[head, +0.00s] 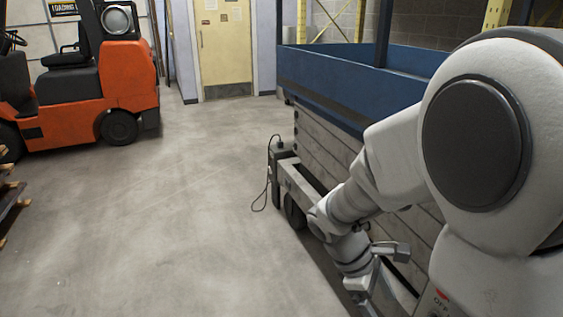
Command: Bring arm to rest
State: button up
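My arm, white and grey, fills the right side of the head view, bent with its wrist low in front. My gripper (376,282) is at the lower end of the arm, near the bottom edge of the picture. Its fingers are small and partly cut off or hidden, so I cannot tell whether they are open or shut. I see no object clearly held in it.
A blue-topped lift platform (345,88) stands right behind my arm, with a cable (267,178) hanging at its near corner. An orange forklift (98,92) is at the left, and a yellow door (224,45) at the back. The concrete floor (165,215) between is clear.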

jog(key=s+a+r+m+t+y, duration=0.3)
jog(key=s+r+m+t, duration=0.1)
jog(key=r+m, duration=0.25)
jog(key=s+a+r+m+t+y, duration=0.2)
jog(key=s+r+m+t+y, duration=0.15)
jog(key=r+m, duration=0.35)
notch_tip(320, 180, up, 17)
jog(key=n+p, duration=0.1)
jog(key=p, duration=1.4)
jog(key=shift+p, duration=0.3)
